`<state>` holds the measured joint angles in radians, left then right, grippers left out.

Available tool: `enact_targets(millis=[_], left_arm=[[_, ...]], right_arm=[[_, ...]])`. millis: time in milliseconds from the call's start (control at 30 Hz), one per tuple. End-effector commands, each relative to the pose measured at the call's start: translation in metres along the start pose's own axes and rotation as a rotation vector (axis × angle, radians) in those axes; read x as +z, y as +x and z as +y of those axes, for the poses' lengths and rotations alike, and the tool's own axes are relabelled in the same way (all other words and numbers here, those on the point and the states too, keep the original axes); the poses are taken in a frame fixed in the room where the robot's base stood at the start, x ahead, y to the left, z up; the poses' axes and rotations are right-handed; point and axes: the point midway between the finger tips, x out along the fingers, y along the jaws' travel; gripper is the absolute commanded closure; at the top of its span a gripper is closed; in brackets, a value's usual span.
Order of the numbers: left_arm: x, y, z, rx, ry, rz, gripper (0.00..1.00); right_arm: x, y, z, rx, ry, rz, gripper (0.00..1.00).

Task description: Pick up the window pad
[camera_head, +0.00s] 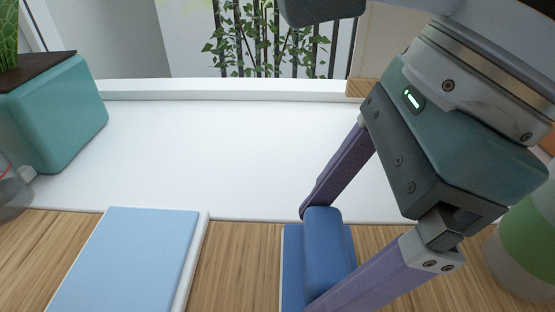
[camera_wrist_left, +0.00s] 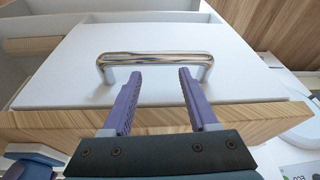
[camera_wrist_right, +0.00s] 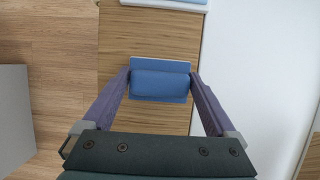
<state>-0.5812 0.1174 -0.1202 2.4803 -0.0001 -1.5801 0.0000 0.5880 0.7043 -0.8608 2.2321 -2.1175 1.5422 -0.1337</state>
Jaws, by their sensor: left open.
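The window pad (camera_head: 328,240) is a blue flat pad with a raised, rounded blue grip, lying on the wooden counter. It also shows in the right wrist view (camera_wrist_right: 160,84). My right gripper (camera_head: 325,255) is over it with its purple fingers spread, one at each end of the raised grip. In the right wrist view the left fingertip is very close to the grip, and a narrow gap shows at the right one. Contact is hard to tell. My left gripper (camera_wrist_left: 158,92) is open and empty, in front of a chrome bar handle (camera_wrist_left: 155,60) on a white panel.
A light blue slab on a white base (camera_head: 135,255) lies left of the pad. A teal planter (camera_head: 60,115) stands at the back left, a green-banded container (camera_head: 525,240) at the right. A white sill (camera_head: 220,150) runs behind the wooden counter (camera_head: 240,260), mostly clear.

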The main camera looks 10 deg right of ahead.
Motion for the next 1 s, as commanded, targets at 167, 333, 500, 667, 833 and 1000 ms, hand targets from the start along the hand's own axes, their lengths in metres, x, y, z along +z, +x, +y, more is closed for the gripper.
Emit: enact_targets(millis=[167, 333, 500, 667, 833, 1000], left_arm=[[0.0, 0.0, 0.0, 0.0, 0.0, 0.0, 0.41], [0.0, 0.0, 0.0, -0.001, 0.0, 0.0, 0.41], [0.0, 0.0, -0.001, -0.001, 0.001, 0.0, 0.41], [0.0, 0.0, -0.001, -0.003, 0.003, 0.0, 0.41], [-0.001, -0.003, -0.002, -0.004, 0.004, 0.0, 0.41], [-0.006, -0.018, -0.002, -0.004, 0.004, 0.0, 0.41]], right_arm=[[0.0, 0.0, 0.0, -0.001, 0.0, 0.0, 0.29], [0.0, 0.0, 0.0, -0.001, 0.0, 0.0, 0.48], [0.0, -0.001, 0.0, -0.001, 0.0, 0.0, 0.68], [0.0, -0.001, 0.0, -0.001, 0.0, -0.001, 0.69], [0.001, -0.005, -0.002, -0.002, 0.0, 0.0, 0.7], [0.007, -0.025, -0.009, -0.004, 0.003, 0.0, 0.7]])
